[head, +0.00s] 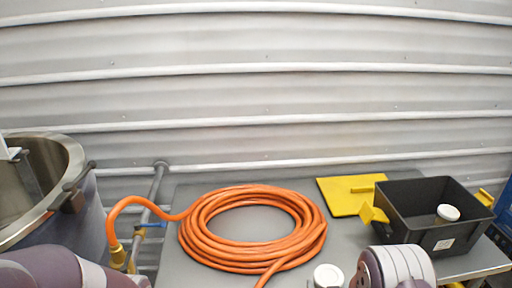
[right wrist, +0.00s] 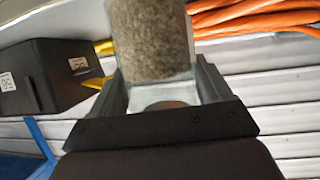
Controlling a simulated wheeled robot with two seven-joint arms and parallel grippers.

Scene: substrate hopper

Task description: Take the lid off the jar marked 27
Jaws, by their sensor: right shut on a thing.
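My right gripper (right wrist: 160,82) is shut on a clear jar (right wrist: 150,38) filled with grey-brown grains, between its two dark fingers in the right wrist view. In the head view a white round lid (head: 328,275) shows at the bottom edge, just left of my right arm; the jar under it is mostly cut off. No number on this jar is readable. Another white round top (head: 448,212) sits inside the black bin; I cannot tell whether it is a loose lid or a lidded jar. My left gripper is out of view; only part of my left arm shows at bottom left.
The black bin (head: 408,219), with yellow handles and a white label, stands at the right of the grey table (head: 180,275). A coiled orange hose (head: 252,258) fills the middle. A yellow plate (head: 338,197) lies behind. A large metal vessel (head: 72,160) stands at left.

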